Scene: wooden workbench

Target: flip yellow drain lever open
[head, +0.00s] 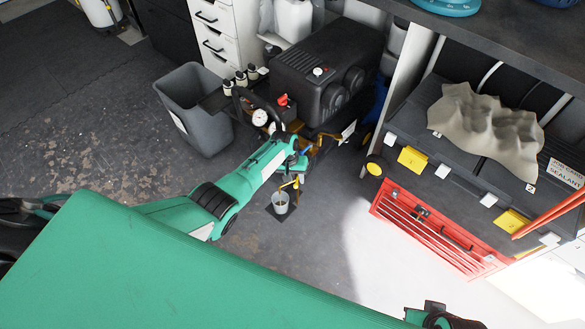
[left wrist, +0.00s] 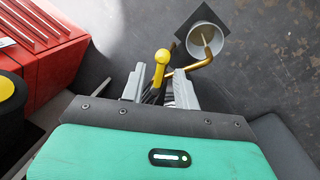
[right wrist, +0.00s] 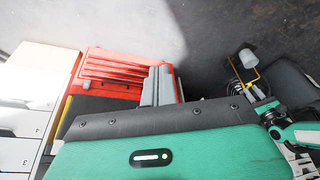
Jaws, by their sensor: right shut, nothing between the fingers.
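The yellow drain lever (left wrist: 161,58) shows in the left wrist view on a brass drain pipe (left wrist: 197,65), whose end bends over a grey cup (left wrist: 206,38). My left gripper (left wrist: 160,72) is open, with one finger on each side of the lever. I cannot tell whether either finger touches it. In the head view the lever (head: 291,185) shows small, just below my left gripper (head: 292,166), with the cup (head: 280,203) under it. My right gripper (right wrist: 158,85) is shut and empty, away from the lever, before a red tool chest (right wrist: 105,68).
A black compressor (head: 325,70) with a gauge and a red knob stands behind the drain. A grey bin (head: 195,105) is to the left. A bench (head: 400,120) with yellow-latched cases and a red chest (head: 435,232) are to the right. Floor around the cup is clear.

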